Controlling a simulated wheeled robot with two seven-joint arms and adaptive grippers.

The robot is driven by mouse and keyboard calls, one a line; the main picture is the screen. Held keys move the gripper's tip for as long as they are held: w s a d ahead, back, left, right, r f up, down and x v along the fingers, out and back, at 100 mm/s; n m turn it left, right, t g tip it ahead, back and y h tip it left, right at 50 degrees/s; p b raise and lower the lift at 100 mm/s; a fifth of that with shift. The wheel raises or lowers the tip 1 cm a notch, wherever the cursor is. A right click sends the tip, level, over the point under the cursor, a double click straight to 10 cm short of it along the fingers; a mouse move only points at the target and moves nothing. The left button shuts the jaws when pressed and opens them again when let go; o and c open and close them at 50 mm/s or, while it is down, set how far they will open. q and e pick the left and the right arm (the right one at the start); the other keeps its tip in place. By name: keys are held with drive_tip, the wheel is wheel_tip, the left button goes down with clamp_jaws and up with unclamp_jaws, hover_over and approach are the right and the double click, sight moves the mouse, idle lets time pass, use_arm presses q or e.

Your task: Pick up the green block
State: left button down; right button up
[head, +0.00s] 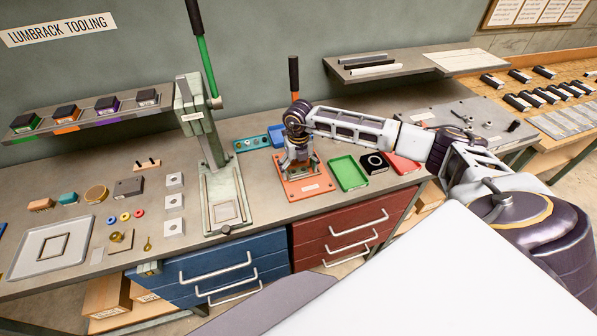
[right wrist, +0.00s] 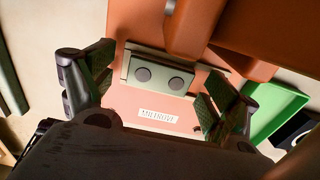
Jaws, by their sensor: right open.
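My right gripper (head: 298,163) is open over an orange press base (head: 309,189) with a white label. In the right wrist view, the open fingers (right wrist: 155,98) stand on either side of a grey-green block (right wrist: 145,62) with two dark round spots, apart from it. In the head view the gripper hides most of this block. A dark-topped block with a green base (head: 25,123) sits at the left end of the wall shelf. I cannot tell which is the named green block. My left gripper is out of view.
A green tray (head: 348,173), a black block (head: 374,162) and a red tray (head: 403,163) lie right of the orange base. A tall grey-green press (head: 200,130) stands left of it. A blue bin (head: 277,135) is behind. The press's orange column (right wrist: 245,65) rises close to the gripper.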

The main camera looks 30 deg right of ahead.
sight(298, 170)
drive_tip(key=shift+c, duration=0.5)
drive_tip(key=c, duration=1.1)
drive_tip(key=shift+r, duration=0.2)
wheel_tip(298, 170, up, 18)
drive_tip(key=b, duration=0.3)
drive_tip(key=shift+f, duration=0.15)
